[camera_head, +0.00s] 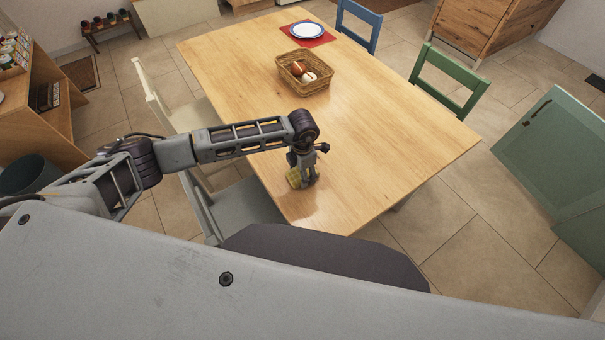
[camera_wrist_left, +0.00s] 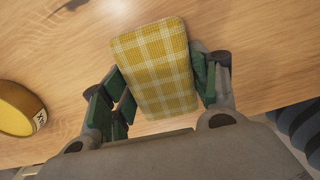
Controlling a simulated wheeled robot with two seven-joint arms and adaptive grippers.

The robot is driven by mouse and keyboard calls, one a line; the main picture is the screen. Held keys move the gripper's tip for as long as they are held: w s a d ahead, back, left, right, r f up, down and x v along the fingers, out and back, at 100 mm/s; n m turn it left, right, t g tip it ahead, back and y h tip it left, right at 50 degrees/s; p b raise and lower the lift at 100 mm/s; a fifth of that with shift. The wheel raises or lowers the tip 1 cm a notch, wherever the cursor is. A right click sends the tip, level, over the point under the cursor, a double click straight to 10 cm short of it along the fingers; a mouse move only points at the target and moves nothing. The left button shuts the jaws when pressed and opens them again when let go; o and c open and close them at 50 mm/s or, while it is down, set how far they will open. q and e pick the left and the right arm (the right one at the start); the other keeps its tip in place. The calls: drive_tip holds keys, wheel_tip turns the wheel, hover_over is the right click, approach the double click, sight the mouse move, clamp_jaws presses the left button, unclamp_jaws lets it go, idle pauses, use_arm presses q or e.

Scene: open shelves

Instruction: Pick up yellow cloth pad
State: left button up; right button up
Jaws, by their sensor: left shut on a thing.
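The yellow cloth pad (camera_wrist_left: 155,70) has a white plaid pattern and sits between the green-padded fingers of my left gripper (camera_wrist_left: 163,88) in the left wrist view. The gripper is shut on it, with a finger at each side of the pad. In the head view my left gripper (camera_head: 308,176) points down over the near end of the wooden table (camera_head: 370,140). I cannot tell whether the pad touches the tabletop. My right gripper is in neither view.
A round yellow object (camera_wrist_left: 18,108) with a label lies on the table beside the gripper. A wicker basket (camera_head: 290,84) with round items stands farther back. A white plate (camera_head: 307,31) sits on a red mat. Chairs flank the table. The table's right half is clear.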

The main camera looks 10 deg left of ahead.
use_arm(q)
drive_tip(key=shift+r, duration=0.15)
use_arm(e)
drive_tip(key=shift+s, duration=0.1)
use_arm(q)
drive_tip(key=shift+r, duration=0.55)
wheel_tip(320, 180, up, 8)
drive_tip(key=shift+f+b, duration=0.2)
drive_tip(key=shift+b, duration=0.2)
drive_tip(key=shift+r, duration=0.45)
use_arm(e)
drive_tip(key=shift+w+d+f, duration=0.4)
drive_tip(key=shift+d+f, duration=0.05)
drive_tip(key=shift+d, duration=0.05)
